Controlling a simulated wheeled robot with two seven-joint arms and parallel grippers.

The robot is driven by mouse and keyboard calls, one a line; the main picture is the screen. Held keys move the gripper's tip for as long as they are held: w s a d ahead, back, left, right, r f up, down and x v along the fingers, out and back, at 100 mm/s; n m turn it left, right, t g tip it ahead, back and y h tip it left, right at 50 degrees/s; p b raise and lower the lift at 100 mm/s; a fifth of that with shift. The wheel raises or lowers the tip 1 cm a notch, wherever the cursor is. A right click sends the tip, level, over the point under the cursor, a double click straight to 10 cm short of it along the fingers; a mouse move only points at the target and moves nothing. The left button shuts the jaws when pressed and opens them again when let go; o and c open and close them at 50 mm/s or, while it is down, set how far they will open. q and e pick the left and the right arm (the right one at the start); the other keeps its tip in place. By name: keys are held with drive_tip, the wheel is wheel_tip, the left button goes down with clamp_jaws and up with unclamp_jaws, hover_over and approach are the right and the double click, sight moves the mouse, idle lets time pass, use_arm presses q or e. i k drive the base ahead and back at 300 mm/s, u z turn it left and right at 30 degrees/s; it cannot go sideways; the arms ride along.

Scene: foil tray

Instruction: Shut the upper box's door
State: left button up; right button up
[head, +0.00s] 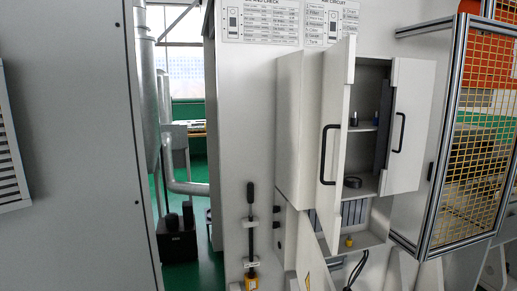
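The upper box (300,125) is a pale grey wall cabinet. Its left door (338,95) stands open, swung out toward me, with a black bar handle (323,155) on it. Its right door (410,125) also stands open, angled out to the right, with a black handle (398,132). Between the doors I see a shelf (360,128) with small dark items and a dark ring (352,182) on the box floor. The left door hides part of the interior. Neither of my grippers is in view.
A lower box (372,238) below has its door (314,255) open, with a yellow item (348,241) inside. A yellow mesh guard (475,140) stands close on the right. A large grey cabinet (80,150) fills the left. A black-handled tool (250,225) hangs on the wall.

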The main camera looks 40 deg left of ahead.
sight(338, 60)
drive_tip(key=u, duration=0.9)
drive_tip(key=i, duration=1)
